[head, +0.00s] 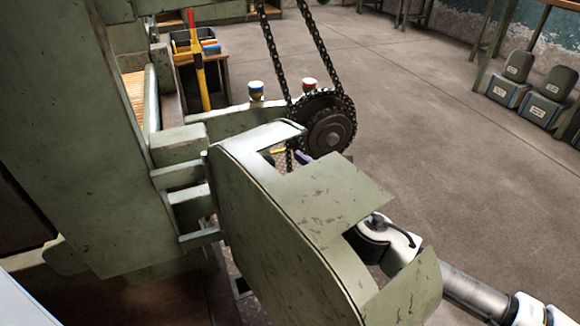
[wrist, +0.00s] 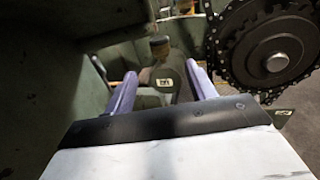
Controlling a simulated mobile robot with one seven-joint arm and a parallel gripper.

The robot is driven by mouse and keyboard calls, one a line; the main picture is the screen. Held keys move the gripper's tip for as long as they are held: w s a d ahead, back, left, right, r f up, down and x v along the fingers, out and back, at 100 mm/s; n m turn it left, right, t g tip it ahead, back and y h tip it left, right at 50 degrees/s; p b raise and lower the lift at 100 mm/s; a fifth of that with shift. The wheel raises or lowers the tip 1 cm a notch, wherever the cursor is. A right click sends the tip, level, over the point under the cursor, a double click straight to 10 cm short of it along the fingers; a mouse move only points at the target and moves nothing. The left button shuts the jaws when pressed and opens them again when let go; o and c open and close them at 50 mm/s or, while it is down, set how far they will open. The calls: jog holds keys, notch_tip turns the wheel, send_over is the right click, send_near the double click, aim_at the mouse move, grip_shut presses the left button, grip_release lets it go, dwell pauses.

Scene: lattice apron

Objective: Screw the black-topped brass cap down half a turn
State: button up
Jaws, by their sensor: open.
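My gripper (wrist: 161,75) is open in the wrist view, its two lilac fingers apart with nothing held between them. A brass cap (wrist: 159,46) shows beyond the fingertips, a little above the gap between them; its top looks dark, but its colour is hard to tell. In the head view, a blue-topped cap (head: 256,91) and a red-topped cap (head: 309,87) stand on the green machine frame. No black-topped cap is clear there. Most of my gripper is hidden there behind the green guard; a bit of lilac finger (head: 304,157) shows past its edge.
A chain and sprocket (head: 329,130) sit close to the right of my gripper; the sprocket also fills the right of the wrist view (wrist: 266,47). The large green guard (head: 290,220) stands in front of my arm. Open floor (head: 460,150) lies to the right.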

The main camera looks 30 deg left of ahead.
jog(key=shift+w+d+n+g+y+p, duration=0.95)
jog(key=shift+w+d+n+g, duration=1.3)
jog(key=shift+g, duration=1.25)
jog(key=a, duration=1.3)
jog(key=shift+w+a+r, duration=0.2)
jog(key=shift+w+a, duration=0.15)
jog(key=shift+w, duration=0.05)
